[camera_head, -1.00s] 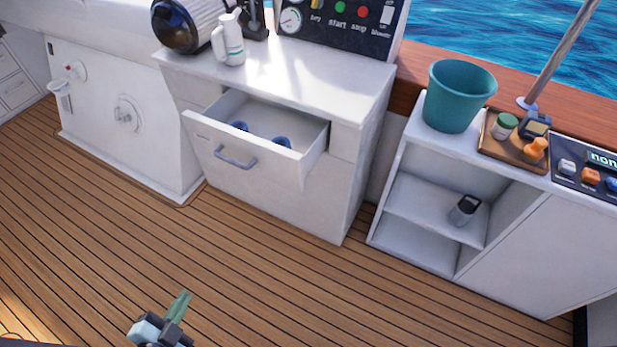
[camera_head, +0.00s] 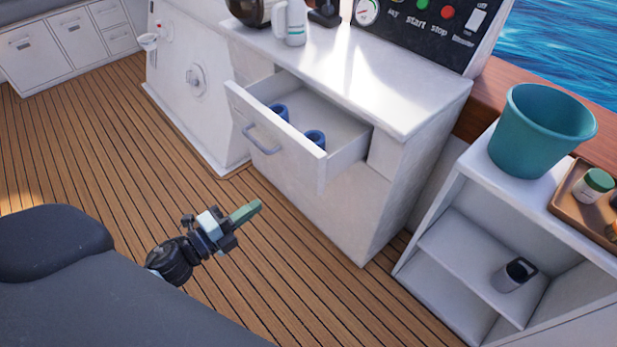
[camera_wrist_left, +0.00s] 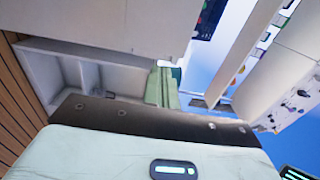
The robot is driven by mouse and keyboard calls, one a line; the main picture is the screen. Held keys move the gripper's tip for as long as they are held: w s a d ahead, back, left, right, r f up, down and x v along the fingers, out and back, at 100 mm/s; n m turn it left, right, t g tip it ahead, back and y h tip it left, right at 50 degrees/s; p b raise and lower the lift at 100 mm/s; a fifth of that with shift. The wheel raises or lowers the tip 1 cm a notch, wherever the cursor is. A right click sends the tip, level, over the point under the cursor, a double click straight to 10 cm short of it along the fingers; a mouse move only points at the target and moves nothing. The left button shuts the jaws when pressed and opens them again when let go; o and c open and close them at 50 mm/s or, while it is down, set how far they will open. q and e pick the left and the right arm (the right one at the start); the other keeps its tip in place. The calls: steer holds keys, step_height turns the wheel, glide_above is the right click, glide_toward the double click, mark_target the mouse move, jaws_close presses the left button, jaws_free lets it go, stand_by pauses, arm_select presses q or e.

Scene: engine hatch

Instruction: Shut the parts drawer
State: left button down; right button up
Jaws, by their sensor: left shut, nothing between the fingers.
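The parts drawer (camera_head: 275,135) is pulled open from the white cabinet (camera_head: 340,215). Its front carries a bar handle (camera_head: 262,140). Two blue round parts (camera_head: 315,139) lie inside it. My left gripper (camera_head: 248,211) is shut and empty, with its green fingers together. In the head view it shows in front of the drawer and lower in the picture, apart from it. The fingers also show in the left wrist view (camera_wrist_left: 162,87), where a pale panel fills the top. My right gripper is not in view.
A low shelf unit (camera_head: 450,250) stands to the right, with a teal bucket (camera_head: 540,130) on top and a dark-topped container (camera_head: 514,274) inside. A white jug (camera_head: 290,22) stands on the cabinet top. The plank floor (camera_head: 120,140) is clear at the left.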

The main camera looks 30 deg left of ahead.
mark_target(308, 170)
arm_select(q)
steer(key=x, duration=1.2)
steer(key=shift+w+p, duration=0.3)
steer(key=shift+w+d, duration=0.25)
steer(key=shift+w, duration=0.35)
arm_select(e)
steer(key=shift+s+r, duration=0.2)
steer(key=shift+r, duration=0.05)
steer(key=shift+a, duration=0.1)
